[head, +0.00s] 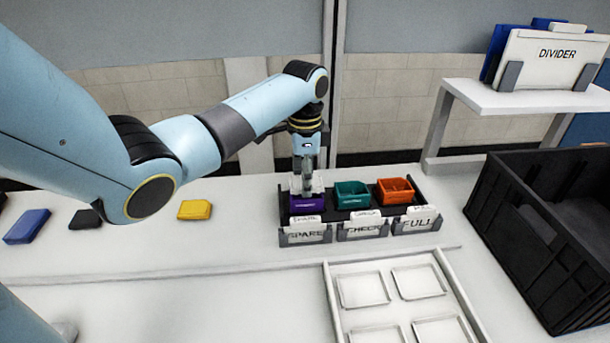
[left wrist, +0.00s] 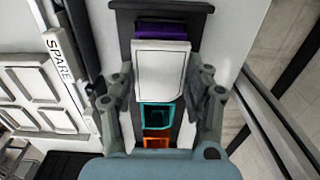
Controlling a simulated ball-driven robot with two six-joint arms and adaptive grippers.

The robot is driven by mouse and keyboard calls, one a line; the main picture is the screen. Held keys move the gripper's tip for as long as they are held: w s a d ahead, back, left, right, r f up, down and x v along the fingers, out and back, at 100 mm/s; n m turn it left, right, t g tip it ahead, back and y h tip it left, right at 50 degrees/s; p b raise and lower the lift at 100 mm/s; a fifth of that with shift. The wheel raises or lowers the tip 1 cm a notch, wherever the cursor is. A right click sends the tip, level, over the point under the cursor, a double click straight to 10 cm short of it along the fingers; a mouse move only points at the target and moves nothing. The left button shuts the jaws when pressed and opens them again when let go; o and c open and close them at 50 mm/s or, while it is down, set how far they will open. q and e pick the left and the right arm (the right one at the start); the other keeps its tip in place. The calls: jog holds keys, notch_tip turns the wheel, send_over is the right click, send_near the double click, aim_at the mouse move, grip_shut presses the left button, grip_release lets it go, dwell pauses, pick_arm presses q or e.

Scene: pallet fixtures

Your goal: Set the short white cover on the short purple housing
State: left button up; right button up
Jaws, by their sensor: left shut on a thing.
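My left gripper (head: 307,183) points down over the purple housing (head: 308,206) in the left slot of the black pallet. It is shut on the white cover (left wrist: 160,72), a pale plate between its fingers in the left wrist view. In the head view the cover (head: 294,185) shows partly behind the fingers. In the left wrist view the cover hides most of the purple housing (left wrist: 160,30), whose far edge shows beyond it. I cannot tell whether cover and housing touch. My right gripper is not in view.
A teal housing (head: 352,194) and an orange housing (head: 396,190) stand to the right in the pallet, behind label cards. A white tray (head: 335,305) lies in front. A black crate (head: 520,235) stands right. Yellow (head: 195,210), black and blue (head: 27,226) pieces lie left.

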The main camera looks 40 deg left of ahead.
pick_arm(q)
jog(key=shift+p, duration=0.4)
dwell(0.5)
jog(key=shift+f, duration=0.8)
dwell(0.6)
jog(key=o, duration=1)
notch_tip(320, 180, up, 12)
jog(key=shift+r, duration=0.1)
dwell(0.6)
